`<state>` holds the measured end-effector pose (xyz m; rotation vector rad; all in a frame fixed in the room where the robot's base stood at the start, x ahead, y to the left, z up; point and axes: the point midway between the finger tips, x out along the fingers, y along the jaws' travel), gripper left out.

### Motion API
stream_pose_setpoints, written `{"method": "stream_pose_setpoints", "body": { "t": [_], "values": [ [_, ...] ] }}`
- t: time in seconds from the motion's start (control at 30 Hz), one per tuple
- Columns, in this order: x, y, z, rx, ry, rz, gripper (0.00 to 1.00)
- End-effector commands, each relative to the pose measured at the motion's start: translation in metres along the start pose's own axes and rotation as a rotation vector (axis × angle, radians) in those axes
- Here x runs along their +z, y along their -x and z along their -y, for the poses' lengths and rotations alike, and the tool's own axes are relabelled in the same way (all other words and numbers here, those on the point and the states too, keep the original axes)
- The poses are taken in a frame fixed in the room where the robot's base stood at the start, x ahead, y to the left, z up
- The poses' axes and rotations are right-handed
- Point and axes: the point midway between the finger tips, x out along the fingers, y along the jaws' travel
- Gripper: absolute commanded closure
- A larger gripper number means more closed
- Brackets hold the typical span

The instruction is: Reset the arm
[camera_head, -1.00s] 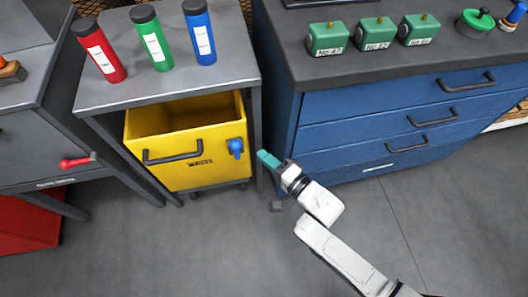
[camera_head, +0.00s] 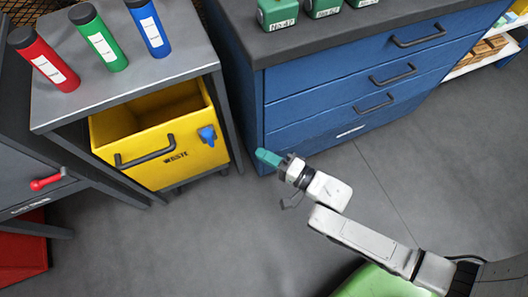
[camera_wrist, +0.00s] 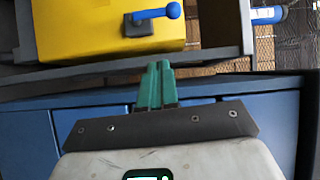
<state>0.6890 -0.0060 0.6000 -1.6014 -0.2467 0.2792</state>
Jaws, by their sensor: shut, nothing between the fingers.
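My gripper (camera_head: 267,157) is at the end of my white arm in the head view, held out in front of the blue drawer cabinet (camera_head: 330,85) and right of the yellow waste bin (camera_head: 150,165). In the wrist view, the green fingers of my gripper (camera_wrist: 157,72) lie together with nothing between them. The bin, with its blue latch, also shows beyond the fingers in the wrist view (camera_wrist: 80,30).
Red (camera_head: 44,60), green (camera_head: 99,38) and blue (camera_head: 148,27) cylinders stand on the grey table (camera_head: 140,85) over the bin. Green numbered blocks (camera_head: 277,14) sit on the cabinet top. A red container (camera_head: 22,255) is at lower left. The grey floor between is clear.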

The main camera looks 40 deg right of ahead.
Motion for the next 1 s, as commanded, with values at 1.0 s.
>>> {"method": "stream_pose_setpoints", "body": {
  "t": [1.0],
  "values": [
    [-0.032,0.033,-0.031,0.774,0.669,0.113,1.0]
  ]
}}
